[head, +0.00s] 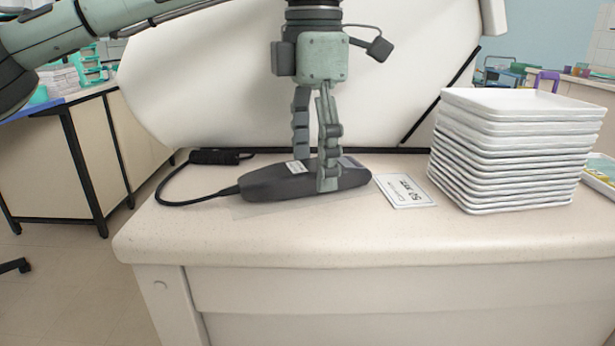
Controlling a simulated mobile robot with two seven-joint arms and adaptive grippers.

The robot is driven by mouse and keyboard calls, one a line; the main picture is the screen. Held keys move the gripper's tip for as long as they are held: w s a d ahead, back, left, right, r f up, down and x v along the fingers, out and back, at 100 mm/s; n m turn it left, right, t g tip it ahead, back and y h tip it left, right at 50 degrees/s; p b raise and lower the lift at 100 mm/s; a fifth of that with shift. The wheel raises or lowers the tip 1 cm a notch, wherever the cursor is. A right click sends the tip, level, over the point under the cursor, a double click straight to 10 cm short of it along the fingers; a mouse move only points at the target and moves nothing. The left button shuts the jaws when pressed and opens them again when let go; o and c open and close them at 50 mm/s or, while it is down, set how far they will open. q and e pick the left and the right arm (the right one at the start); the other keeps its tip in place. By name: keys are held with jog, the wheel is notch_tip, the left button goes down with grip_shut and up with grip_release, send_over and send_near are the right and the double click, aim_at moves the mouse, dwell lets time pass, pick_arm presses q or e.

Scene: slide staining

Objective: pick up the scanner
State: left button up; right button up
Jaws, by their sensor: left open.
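The scanner (275,184) is a dark grey handheld device lying on the pale bench top, with a black cable looping from its left end. My left gripper (322,175) points straight down over the scanner's right half. Its jaws are open, one finger on the near side and the other behind it. The near finger covers part of the scanner's side. The far fingertip is hidden behind the scanner, so I cannot tell whether it touches. My right gripper is not in view.
A tall stack of white trays (515,158) stands to the right on the bench (330,232). A printed white card (405,190) lies between the scanner and the trays. A large white panel (215,85) rises behind. The bench's front strip is clear.

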pick_arm(q)
jog(key=shift+f, duration=0.25)
jog(key=c, duration=1.4)
jog(key=shift+r, duration=0.1)
